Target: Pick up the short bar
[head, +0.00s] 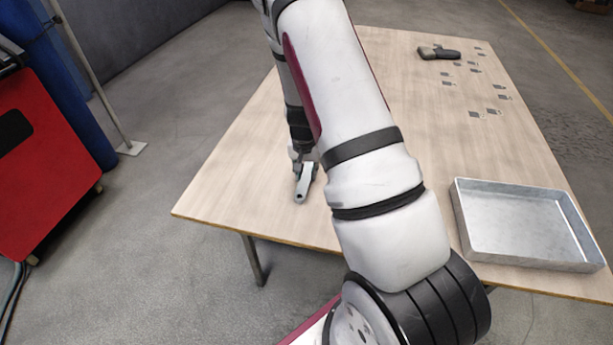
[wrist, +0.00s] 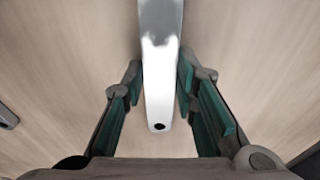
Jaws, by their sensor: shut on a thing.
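The short bar, a pale metal strip with rounded end and a small dark hole, runs between the fingers in the wrist view (wrist: 160,90). It also shows in the head view (head: 307,184) at the near left part of the table. My gripper (wrist: 160,78) has its green-padded fingers on both sides of the bar and is shut on it. In the head view my gripper (head: 303,167) is partly hidden by my arm. I cannot tell whether the bar touches the table.
An empty metal tray (head: 463,222) stands at the table's near right. Several small flat pieces (head: 475,114) and a dark handheld tool (head: 437,53) lie at the far right. A grey part (wrist: 7,116) is cut off at the wrist view's left edge. The table's left side (head: 225,185) is clear.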

